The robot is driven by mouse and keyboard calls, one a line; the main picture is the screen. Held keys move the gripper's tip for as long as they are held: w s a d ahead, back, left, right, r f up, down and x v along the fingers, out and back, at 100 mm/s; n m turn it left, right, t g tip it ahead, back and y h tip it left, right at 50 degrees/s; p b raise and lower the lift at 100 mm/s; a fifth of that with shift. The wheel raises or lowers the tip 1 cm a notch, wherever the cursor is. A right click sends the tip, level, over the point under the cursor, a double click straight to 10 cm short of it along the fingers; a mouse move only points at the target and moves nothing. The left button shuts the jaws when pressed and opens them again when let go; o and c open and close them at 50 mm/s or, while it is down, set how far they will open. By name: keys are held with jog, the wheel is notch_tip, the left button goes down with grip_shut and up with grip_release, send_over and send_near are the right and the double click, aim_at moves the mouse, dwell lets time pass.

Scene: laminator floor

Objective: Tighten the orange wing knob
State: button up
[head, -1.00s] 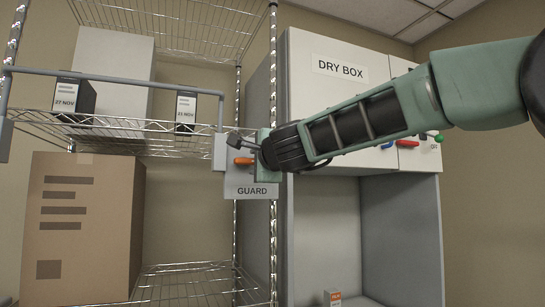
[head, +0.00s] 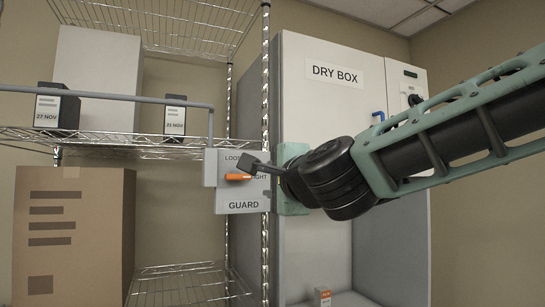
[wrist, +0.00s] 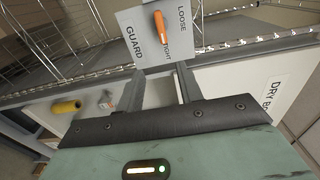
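The orange wing knob (head: 239,177) sits on a grey plate (head: 240,208) marked GUARD, LOOSE and TIGHT. In the head view it lies nearly level, its right end near the partly hidden word TIGHT. In the wrist view the knob (wrist: 160,27) is beyond the fingertips, with a white mark on its end nearer my gripper. My gripper (head: 257,165) is at the right of the plate, one dark finger reaching across above the knob's right end. In the wrist view my gripper (wrist: 160,78) has its two fingers apart, with nothing held between them.
A grey rail (head: 120,97) runs left from the plate, in front of a wire shelf (head: 110,138) with small labelled boxes. A shelf post (head: 266,240) stands close right of the plate. The DRY BOX cabinet (head: 335,110) is behind my arm. A carton (head: 85,240) stands lower left.

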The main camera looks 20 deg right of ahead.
jog(key=shift+s+a+r+p, duration=0.25)
jog(key=shift+s+p, duration=0.4)
jog(key=shift+p, duration=0.8)
jog(key=shift+f, duration=0.1)
jog(key=s+a+f+n+g+y+b, duration=0.1)
jog(key=s+a+f+n+g+y, duration=0.25)
jog(key=a+f+n, duration=0.45)
jog(key=s+a+f+n+g+y+b, duration=0.1)
jog(key=s+a+f+n+g+y, duration=0.35)
jog(key=f, duration=0.55)
jog(key=s+d+f+n+g+h+b, duration=0.1)
jog(key=s+d+f+n+g+h, duration=0.1)
jog(key=s+f+n+g, duration=0.3)
jog(key=s+d+f+n+g+h+b, duration=0.1)
jog(key=s+f+n+g+h, duration=0.3)
jog(key=s+f+n, duration=0.4)
jog(key=s+d+f+h, duration=0.1)
jog(key=s+f, duration=0.3)
jog(key=f, duration=0.1)
jog(key=shift+s+d+g, duration=0.25)
jog(key=shift+g, duration=0.15)
jog(key=shift+n, duration=0.25)
